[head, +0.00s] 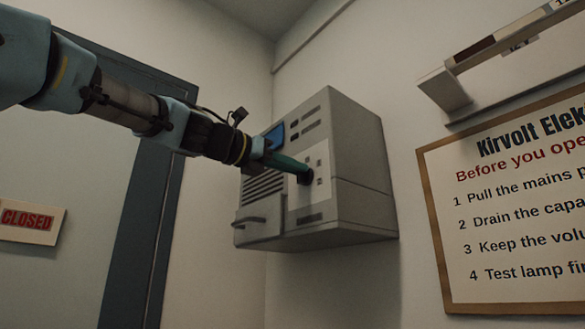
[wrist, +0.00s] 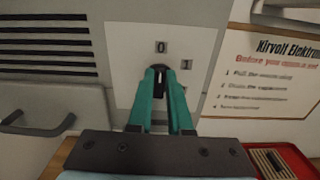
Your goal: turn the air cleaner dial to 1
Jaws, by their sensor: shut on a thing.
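The air cleaner (head: 358,150) is a grey box on the wall, with vent slots, a blue screen and a pale dial panel (wrist: 127,50). Its dark dial (head: 306,178) is on that panel. My gripper (head: 299,170) reaches in from the left and its green fingers are closed on the dial. In the wrist view the fingertips (wrist: 160,72) sit on either side of the dial (wrist: 159,82), hiding much of it. The label 0 (wrist: 162,47) is just above it, and the label 1 (wrist: 186,64) is to its upper right. The dial's exact pointing is hard to tell.
A framed notice (head: 510,210) hangs to the right, below a wall shelf (head: 445,92). A door with a CLOSED sign (head: 30,221) is at left. A handle (wrist: 38,127) sticks out at the cleaner's lower left. A red tray (wrist: 284,150) shows at lower right.

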